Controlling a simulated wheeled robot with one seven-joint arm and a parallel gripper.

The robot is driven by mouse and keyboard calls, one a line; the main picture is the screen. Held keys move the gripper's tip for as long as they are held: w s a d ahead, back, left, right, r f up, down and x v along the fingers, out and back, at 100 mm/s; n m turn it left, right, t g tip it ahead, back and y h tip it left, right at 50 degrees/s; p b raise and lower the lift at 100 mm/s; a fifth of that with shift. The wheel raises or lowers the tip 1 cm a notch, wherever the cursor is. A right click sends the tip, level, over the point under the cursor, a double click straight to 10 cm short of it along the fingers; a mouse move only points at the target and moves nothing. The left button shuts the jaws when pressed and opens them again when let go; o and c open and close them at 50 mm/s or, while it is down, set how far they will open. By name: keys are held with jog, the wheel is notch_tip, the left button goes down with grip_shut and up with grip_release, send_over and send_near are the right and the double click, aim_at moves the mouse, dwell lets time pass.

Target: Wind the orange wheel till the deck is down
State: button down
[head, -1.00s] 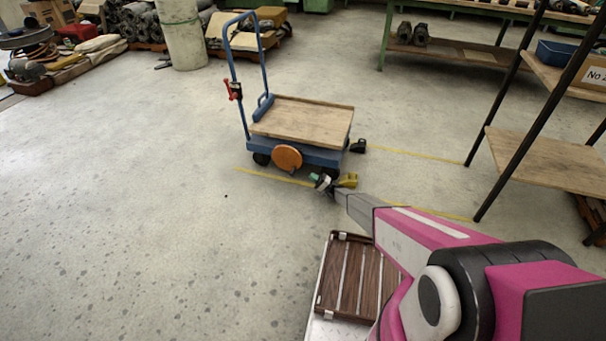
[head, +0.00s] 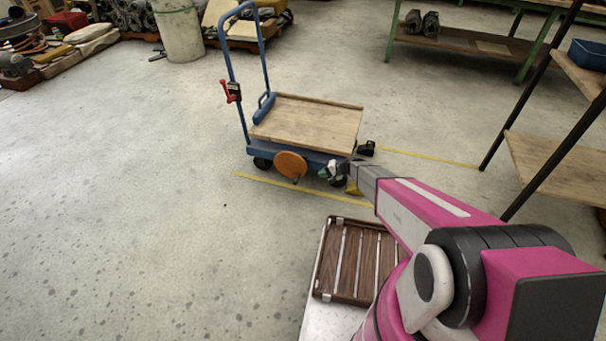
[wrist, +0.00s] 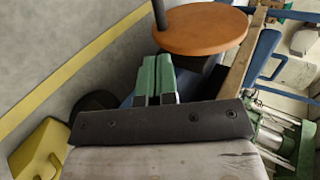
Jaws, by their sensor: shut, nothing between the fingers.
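The orange wheel (head: 290,165) is a round disc on the near side of a blue cart. It also shows at the top of the wrist view (wrist: 203,30), with a dark peg (wrist: 160,14) beside its left edge. The cart's wooden deck (head: 305,124) lies low, just above the blue base frame (head: 318,158). My gripper (head: 326,173) is right of the wheel in the head view, apart from it. In the wrist view its green fingers (wrist: 155,76) are together, empty, below the wheel.
A yellow block (head: 353,188) is on the floor behind my arm; it shows at lower left in the wrist view (wrist: 40,150). The cart's blue handle (head: 232,60) carries a red lever (head: 229,91). A shelf rack (head: 545,160) stands right. Floor to the left is clear.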

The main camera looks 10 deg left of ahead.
jog(key=x, duration=1.4)
jog(key=shift+w+f, duration=0.15)
jog(key=shift+f, duration=0.05)
